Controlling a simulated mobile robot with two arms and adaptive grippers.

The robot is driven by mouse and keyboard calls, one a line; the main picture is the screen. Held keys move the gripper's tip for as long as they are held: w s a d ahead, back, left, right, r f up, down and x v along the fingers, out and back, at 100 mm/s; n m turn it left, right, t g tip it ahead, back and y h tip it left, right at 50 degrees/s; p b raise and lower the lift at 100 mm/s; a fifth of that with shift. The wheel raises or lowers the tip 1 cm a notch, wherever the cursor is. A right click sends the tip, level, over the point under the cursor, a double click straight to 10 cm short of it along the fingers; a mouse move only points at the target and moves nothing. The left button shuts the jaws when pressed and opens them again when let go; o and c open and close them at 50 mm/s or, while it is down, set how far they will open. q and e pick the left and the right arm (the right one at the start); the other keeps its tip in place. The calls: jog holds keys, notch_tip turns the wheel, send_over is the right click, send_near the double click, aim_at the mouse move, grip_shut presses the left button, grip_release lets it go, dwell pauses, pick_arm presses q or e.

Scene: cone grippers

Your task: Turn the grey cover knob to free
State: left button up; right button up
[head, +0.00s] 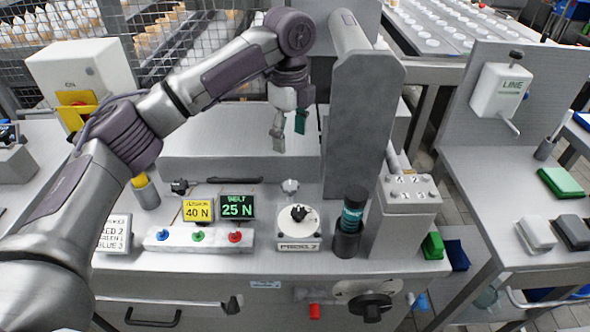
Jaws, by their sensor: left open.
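My left gripper (289,136) is open and empty. It points down above and behind the knob, apart from it. Its finger pads look grey and dark green. The cover (220,144), which looks like the wide grey metal box behind the knob, is partly hidden by my left arm. My right gripper is out of view.
A black knob (180,186) stands left of the yellow "40 N" display (198,211). A white dial with a black knob (298,221) and a dark cylinder (352,210) stand at front right. A tall grey column (362,120) rises close to the gripper's right.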

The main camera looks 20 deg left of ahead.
pick_arm(q)
send_over(290, 185)
notch_tip(290, 185, down, 6)
jog(key=shift+s, duration=0.15)
notch_tip(290, 185, down, 7)
jog(key=shift+r, duration=0.1)
jog(key=shift+f, duration=0.3)
jog(key=shift+c, duration=0.3)
jog(key=c, duration=1.1)
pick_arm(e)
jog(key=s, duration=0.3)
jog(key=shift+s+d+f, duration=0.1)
